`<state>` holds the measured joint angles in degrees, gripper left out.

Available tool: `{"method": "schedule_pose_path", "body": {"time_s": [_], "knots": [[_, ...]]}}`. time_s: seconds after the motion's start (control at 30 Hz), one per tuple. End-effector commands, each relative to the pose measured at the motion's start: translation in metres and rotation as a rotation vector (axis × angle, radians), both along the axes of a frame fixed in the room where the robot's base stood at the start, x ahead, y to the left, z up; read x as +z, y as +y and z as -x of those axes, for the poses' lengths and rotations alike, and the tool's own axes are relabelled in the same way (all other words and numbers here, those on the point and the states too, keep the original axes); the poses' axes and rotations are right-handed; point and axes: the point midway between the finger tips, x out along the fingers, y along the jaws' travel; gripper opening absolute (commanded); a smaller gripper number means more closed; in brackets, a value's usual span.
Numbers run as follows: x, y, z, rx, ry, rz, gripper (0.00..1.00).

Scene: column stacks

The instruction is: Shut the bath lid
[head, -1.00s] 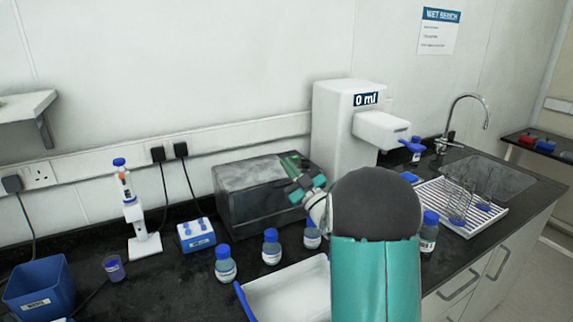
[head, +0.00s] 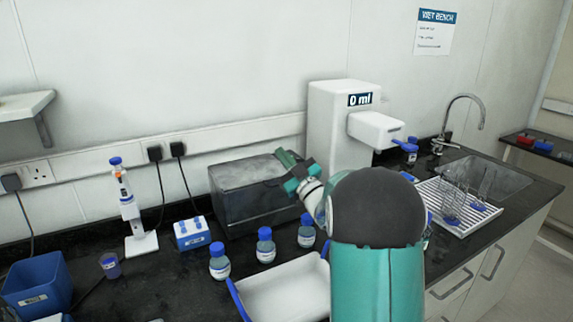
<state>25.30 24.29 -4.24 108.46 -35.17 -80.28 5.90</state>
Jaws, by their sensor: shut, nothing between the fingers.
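The bath is a dark grey box (head: 262,208) standing on the black bench against the wall. Its grey lid (head: 240,172) appears to lie flat across the top; I cannot tell whether it is fully seated. My gripper (head: 285,157) is shut and empty, at the right end of the lid, over or against its edge. I cannot tell whether it touches the lid. My gripper and arm hide the bath's right end.
Several blue-capped bottles (head: 265,246) stand in front of the bath. A white tray (head: 290,290) lies nearer. A white dispenser (head: 330,125) stands just right of the bath. A pipette stand (head: 140,244) and a blue-and-white block (head: 193,233) are to its left.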

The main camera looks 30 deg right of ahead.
Motion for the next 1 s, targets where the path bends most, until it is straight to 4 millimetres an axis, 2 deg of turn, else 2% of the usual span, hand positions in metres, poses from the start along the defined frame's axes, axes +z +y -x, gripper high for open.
{"method": "schedule_pose_path", "body": {"time_s": [0.1, 0.4, 0.6, 0.73, 1.0], "knots": [[0.009, 0.005, -0.004, 0.002, -0.002, 0.0, 0.0], [-0.025, 0.005, 0.048, -0.001, 0.004, -0.001, 0.0], [-0.039, 0.006, 0.073, -0.001, 0.002, 0.0, 0.0], [-0.042, 0.006, 0.079, 0.001, 0.0, 0.0, 0.0], [-0.039, 0.008, 0.078, -0.016, 0.022, 0.0, 0.0]]}}
